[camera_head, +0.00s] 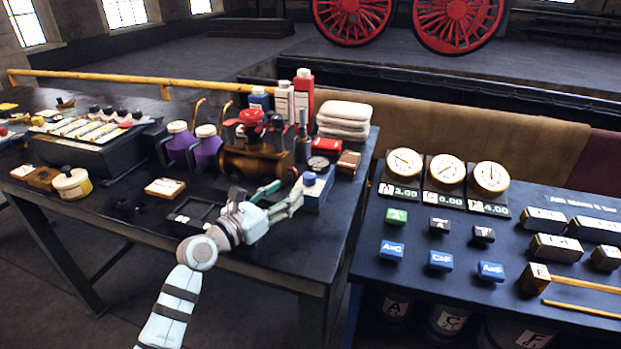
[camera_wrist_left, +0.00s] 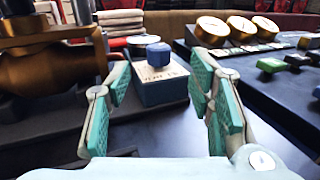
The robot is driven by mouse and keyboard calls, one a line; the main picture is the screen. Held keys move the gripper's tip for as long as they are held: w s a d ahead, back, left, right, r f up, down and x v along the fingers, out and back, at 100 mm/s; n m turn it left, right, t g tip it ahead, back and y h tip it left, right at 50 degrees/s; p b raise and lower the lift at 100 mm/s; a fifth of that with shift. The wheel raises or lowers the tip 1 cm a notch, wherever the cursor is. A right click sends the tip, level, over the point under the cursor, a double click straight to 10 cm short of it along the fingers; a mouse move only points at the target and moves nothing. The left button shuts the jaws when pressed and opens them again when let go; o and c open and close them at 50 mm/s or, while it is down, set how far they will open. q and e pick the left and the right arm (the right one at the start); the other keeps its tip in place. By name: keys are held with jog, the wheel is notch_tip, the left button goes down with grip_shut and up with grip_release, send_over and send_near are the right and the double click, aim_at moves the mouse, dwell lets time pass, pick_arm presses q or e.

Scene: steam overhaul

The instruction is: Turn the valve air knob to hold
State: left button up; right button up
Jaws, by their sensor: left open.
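The valve air knob (camera_head: 309,179) is a small blue knob on top of a blue box with a pale top plate (camera_head: 322,186), near the right edge of the dark workbench. In the left wrist view the blue knob (camera_wrist_left: 158,54) stands on the lettered plate, beyond my fingers; the lettering is partly readable. My left gripper (camera_head: 284,194) is open and empty, just left of the box. In the left wrist view its two teal-padded fingers (camera_wrist_left: 163,90) are spread, with the box between and beyond them. My right gripper is not in view.
A brass valve body with a red top (camera_head: 252,117) stands close behind the left gripper. Folded white cloths (camera_head: 343,118) and bottles (camera_head: 303,95) are farther back. Right of a gap, a dark console (camera_head: 465,225) carries gauges (camera_head: 446,173) and blue blocks (camera_head: 392,250).

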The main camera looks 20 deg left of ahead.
aim_at(304, 181)
pick_arm(q)
jog(key=b+x, duration=0.1)
jog(key=x, duration=0.4)
jog(key=b+x, duration=0.1)
jog(key=x, duration=0.2)
jog(key=shift+w+a+f+b, duration=0.15)
jog(key=shift+f+b, duration=0.15)
jog(key=shift+f, duration=0.1)
jog(key=shift+w+d+r, duration=0.25)
jog(key=shift+w+d, duration=0.15)
jog(key=shift+w, duration=0.2)
